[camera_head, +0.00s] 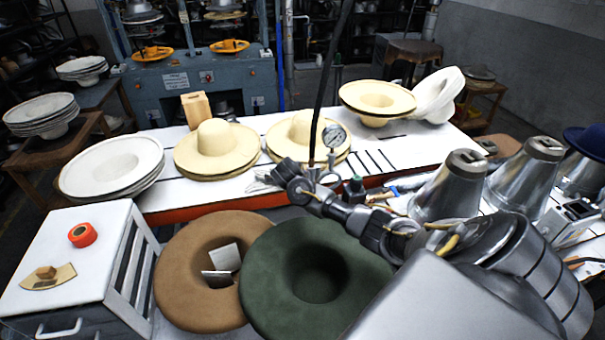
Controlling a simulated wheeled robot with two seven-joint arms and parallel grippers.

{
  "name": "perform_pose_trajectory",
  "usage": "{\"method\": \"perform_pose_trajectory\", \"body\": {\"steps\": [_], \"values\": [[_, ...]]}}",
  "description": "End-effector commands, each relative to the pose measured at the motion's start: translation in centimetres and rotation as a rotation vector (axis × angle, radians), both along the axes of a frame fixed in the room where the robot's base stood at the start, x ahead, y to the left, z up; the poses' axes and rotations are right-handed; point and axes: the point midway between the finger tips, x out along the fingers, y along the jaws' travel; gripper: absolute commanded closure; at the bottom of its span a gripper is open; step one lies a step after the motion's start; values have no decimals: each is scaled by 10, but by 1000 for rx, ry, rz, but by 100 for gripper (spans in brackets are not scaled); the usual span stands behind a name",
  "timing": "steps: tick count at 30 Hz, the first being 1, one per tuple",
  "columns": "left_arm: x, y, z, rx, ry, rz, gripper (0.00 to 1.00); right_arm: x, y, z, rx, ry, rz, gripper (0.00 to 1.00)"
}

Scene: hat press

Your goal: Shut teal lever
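A pipe and valve assembly (340,212) with a round pressure gauge (334,137) runs across the middle of the view. A small dark teal-green handle (355,186) sits on top of it. It is the only part here that looks like the teal lever, and it is too small to tell whether it is open or shut. A blue-handled part (393,192) lies just to its right. Neither of my grippers can be made out in this view.
A green hat (274,260) and a brown hat (178,268) lie in front, with pale plates in the brown one. Cream hats (218,148) stand on the white table behind. Metal cones (445,188) and a large silver body (440,310) crowd the right.

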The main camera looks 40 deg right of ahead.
Motion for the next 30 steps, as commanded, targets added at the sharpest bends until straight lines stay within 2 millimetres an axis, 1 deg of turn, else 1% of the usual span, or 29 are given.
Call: {"method": "perform_pose_trajectory", "body": {"steps": [16, 17, 21, 30], "values": [[0, 0, 0, 0, 0, 0, 47, -1, 1, -1, -12, -23, -1, 100], [0, 0, 0, 0, 0, 0, 47, -1, 1, -1, -12, -23, -1, 80], [0, 0, 0, 0, 0, 0, 47, -1, 1, -1, -12, -22, 0, 62], [0, 0, -1, 0, 0, 0, 47, -2, 1, 0, -13, -22, -1, 62]]}}
